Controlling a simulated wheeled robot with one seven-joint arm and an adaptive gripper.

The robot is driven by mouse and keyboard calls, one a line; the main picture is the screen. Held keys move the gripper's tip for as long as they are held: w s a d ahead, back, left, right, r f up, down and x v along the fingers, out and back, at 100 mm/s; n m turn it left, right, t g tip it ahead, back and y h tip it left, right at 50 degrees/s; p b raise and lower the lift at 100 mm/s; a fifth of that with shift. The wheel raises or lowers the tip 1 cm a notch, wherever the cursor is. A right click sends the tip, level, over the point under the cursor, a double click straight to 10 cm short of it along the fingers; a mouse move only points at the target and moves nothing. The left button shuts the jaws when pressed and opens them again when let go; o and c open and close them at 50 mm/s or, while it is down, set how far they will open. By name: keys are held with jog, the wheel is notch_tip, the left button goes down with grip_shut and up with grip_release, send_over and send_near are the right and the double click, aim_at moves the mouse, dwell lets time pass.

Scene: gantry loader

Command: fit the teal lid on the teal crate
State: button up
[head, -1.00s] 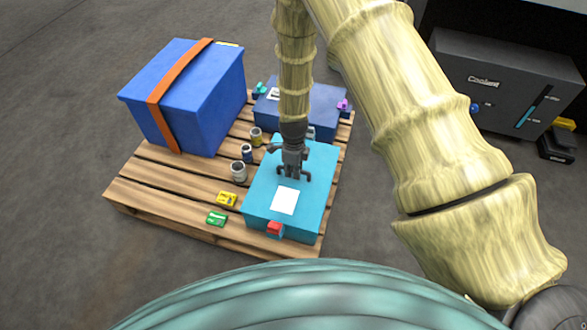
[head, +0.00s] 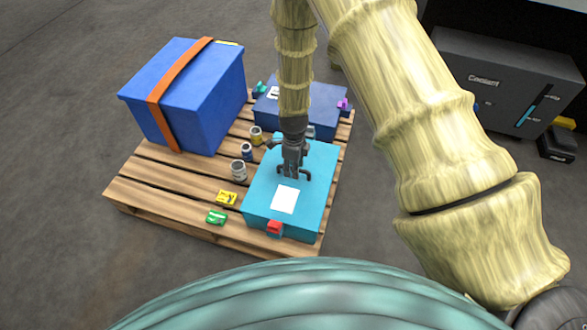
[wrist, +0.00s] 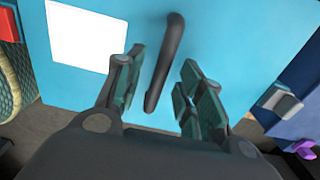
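The teal lid (head: 312,190) is a flat teal panel with a white label, lying on top of the teal crate (head: 284,231) at the pallet's front right. I cannot tell whether it is fully seated. A red latch (head: 275,228) shows at the crate's front, and a grey latch (wrist: 281,101) shows in the wrist view. My gripper (head: 293,172) is over the lid's middle. In the wrist view its fingers (wrist: 157,82) are apart, with the lid's dark bar handle (wrist: 166,58) between them and gaps showing on both sides.
A large blue box (head: 190,95) with an orange strap stands at the pallet's back left. A dark blue crate (head: 325,106) is behind the teal one. Several cans (head: 239,171) and two small boxes (head: 227,198) lie left of it. A grey coolant unit (head: 500,85) stands at right.

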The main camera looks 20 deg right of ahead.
notch_tip(320, 180, up, 10)
jog(key=shift+r, duration=0.15)
dwell(0.4)
dwell(0.4)
